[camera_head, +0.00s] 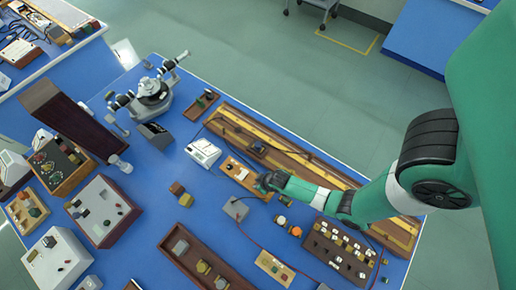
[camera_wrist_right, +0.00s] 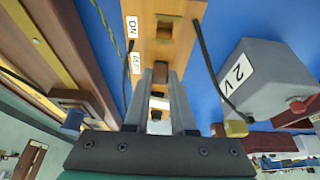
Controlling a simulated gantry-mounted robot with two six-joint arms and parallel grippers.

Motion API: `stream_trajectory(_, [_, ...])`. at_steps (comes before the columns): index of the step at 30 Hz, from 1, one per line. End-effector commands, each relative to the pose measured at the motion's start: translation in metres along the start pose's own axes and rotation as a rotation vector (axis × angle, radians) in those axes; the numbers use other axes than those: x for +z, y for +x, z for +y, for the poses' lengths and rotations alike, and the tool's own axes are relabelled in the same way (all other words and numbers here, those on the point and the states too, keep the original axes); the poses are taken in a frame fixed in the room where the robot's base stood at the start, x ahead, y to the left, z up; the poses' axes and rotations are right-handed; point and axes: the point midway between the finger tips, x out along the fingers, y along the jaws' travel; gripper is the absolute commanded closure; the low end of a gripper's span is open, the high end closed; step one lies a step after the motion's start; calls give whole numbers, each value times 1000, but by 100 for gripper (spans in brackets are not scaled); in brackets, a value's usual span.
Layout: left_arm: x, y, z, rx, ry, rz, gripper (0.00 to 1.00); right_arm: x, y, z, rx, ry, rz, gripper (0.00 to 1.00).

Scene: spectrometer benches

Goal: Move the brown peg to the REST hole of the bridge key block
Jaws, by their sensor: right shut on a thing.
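The bridge key block (camera_head: 240,174) is a light wooden strip on the blue bench. In the right wrist view the block (camera_wrist_right: 186,8) shows an ON label by a square hole and a second label, which looks like REST, nearer to me. My right gripper (camera_head: 265,182) is at the block's near right end. In the right wrist view its fingers (camera_wrist_right: 160,78) are shut on the brown peg (camera_wrist_right: 160,70), over the block near the second label. The fingers hide the peg's lower part and the hole there; I cannot tell whether the peg is in it. My left gripper is not in view.
A grey box marked 2 V (camera_wrist_right: 246,82) stands right of the block in the wrist view. Dark leads run along both sides of the block. A long wooden metre bridge (camera_head: 300,165) lies behind it, and a white meter (camera_head: 203,152) stands to its left.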

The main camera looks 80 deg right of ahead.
Motion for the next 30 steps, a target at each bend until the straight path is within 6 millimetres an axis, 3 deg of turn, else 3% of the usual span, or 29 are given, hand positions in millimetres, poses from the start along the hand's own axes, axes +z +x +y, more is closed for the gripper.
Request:
stream_trajectory(1, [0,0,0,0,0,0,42,0,0,0,0,0,0,100])
stream_trajectory(2, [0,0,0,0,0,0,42,0,0,0,0,0,0,71])
stream_trajectory(7, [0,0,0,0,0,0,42,0,0,0,0,0,0,41])
stream_trajectory(15, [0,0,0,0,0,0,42,0,-1,0,0,0,-1,41])
stream_trajectory(19, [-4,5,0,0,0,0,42,0,-12,0,0,0,-1,41])
stream_trajectory(26, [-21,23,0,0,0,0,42,-1,-65,0,0,-1,0,41])
stream_trajectory(30, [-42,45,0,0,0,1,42,-3,-99,0,0,-1,-1,41])
